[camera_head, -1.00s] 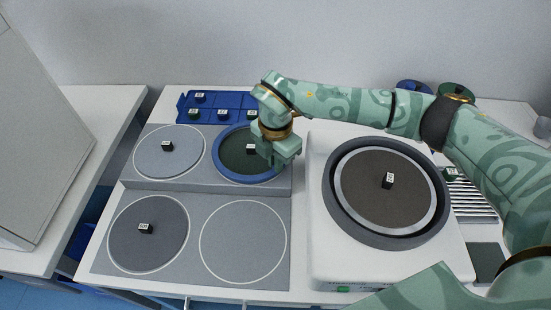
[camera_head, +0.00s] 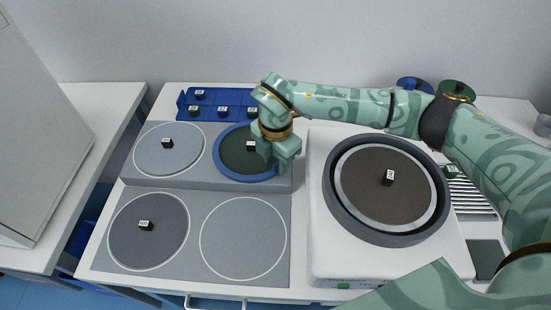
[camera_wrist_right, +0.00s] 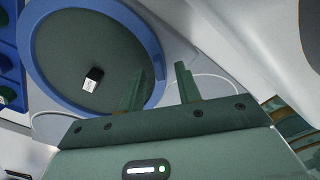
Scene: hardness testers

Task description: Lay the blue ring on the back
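The blue ring (camera_head: 219,166) lies flat around a dark green disc (camera_head: 236,146) at the back right of the grey panel. A small black block (camera_head: 251,146) sits on the disc. My right gripper (camera_head: 275,166) is at the ring's right side and hides part of its rim. In the right wrist view the ring (camera_wrist_right: 60,83) surrounds the disc (camera_wrist_right: 75,45) and the block (camera_wrist_right: 92,79). There the right gripper (camera_wrist_right: 161,68) has its fingers apart, one over the disc side and one outside the rim. I cannot tell whether they touch the ring. My left gripper is not in view.
A grey disc (camera_head: 150,155) is at the back left and a darker one (camera_head: 130,240) at the front left. The front right circle (camera_head: 243,240) is empty. A blue rack (camera_head: 183,108) with several blocks stands behind. A white device (camera_head: 330,262) with a round plate stands right.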

